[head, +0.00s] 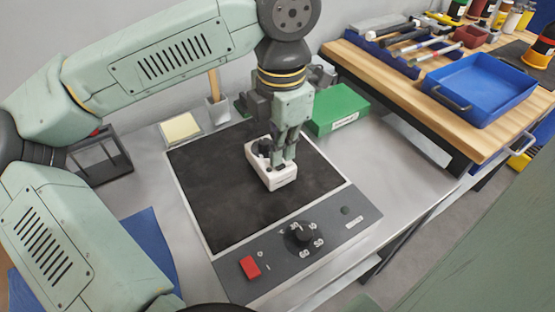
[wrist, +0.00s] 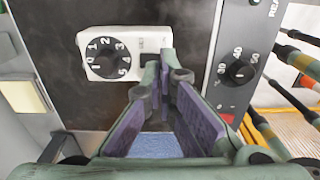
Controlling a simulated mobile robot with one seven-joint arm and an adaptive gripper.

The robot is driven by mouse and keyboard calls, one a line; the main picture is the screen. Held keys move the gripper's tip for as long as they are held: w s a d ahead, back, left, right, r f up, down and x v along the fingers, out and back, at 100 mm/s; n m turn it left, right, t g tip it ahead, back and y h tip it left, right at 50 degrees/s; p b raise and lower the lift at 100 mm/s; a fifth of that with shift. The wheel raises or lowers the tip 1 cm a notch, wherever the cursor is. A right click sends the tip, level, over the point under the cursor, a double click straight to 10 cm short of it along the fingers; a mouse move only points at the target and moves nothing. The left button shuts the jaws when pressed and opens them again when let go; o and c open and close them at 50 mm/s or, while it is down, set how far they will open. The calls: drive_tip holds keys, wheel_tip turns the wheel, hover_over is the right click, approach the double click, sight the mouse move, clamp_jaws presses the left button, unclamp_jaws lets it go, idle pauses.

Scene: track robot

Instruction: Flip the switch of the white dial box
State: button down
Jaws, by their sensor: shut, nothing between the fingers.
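The white dial box (head: 267,176) lies on the dark plate in the head view. My gripper (head: 286,162) is right over the box's near end and hides part of its top. In the wrist view the white dial box (wrist: 90,68) shows a black dial with white numbers at its left part. My gripper (wrist: 160,62) is shut and empty there, with its fingertips at the box's right part, where the switch area is partly covered. I cannot tell whether the fingertips touch the box or which way the switch is set.
The dark plate (head: 210,205) has a grey panel (head: 325,250) in front with a red switch (head: 250,267) and a black knob (head: 298,236). A green box (head: 338,108) stands behind at the right. A wooden bench (head: 465,135) holds a blue tray (head: 480,88). A yellow pad (head: 180,129) lies at the left.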

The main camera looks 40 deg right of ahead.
drive_tip(key=shift+f+b, duration=0.85)
drive_tip(key=shift+f, duration=0.15)
drive_tip(key=shift+r, duration=0.2)
drive_tip(key=shift+r+p, duration=2.25)
drive_tip(key=shift+r, duration=1.15)
